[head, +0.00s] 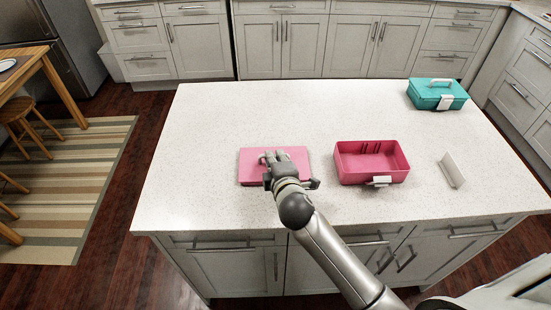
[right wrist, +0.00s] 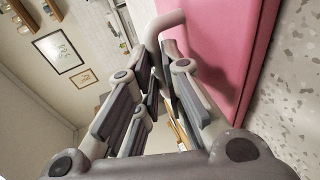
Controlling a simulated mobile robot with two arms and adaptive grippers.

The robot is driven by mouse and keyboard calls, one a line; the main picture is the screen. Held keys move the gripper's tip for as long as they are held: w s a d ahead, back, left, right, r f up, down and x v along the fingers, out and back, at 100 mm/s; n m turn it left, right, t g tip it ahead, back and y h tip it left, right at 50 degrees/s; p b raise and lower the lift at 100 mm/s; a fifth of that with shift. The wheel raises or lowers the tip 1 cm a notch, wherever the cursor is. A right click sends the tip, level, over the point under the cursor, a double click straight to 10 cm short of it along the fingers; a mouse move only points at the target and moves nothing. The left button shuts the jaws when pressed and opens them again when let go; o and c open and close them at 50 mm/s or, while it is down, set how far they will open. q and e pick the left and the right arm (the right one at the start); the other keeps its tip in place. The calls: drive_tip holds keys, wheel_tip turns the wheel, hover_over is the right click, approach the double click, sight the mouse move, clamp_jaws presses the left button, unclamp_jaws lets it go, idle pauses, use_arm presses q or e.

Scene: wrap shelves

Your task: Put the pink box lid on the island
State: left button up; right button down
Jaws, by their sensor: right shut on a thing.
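The pink box lid (head: 250,171) lies flat at the island top (head: 210,125), left of the pink box. I cannot tell whether it touches the surface all round. My right gripper (head: 272,161) is over the lid, shut on its pale handle, which also shows in the right wrist view (right wrist: 168,22) beside the pink lid panel (right wrist: 228,40). The gripper hides part of the lid in the head view. The pink box (head: 354,177) stands open and empty, with a pale latch on its front. My left gripper is not in view.
A teal box (head: 432,99) with a pale handle stands at the back right. A small pale panel (head: 453,169) stands tilted right of the pink box. The island's left side and back middle are clear. Stools and a wooden table (head: 50,85) are on the left.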

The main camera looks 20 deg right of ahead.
drive_tip(key=c, duration=1.5)
unclamp_jaws()
drive_tip(key=shift+f, duration=0.15)
drive_tip(key=shift+r, duration=0.25)
drive_tip(key=shift+s, duration=0.25)
drive_tip(key=b+v, duration=0.1)
drive_tip(key=v, duration=1)
drive_tip(key=shift+s, duration=0.3)
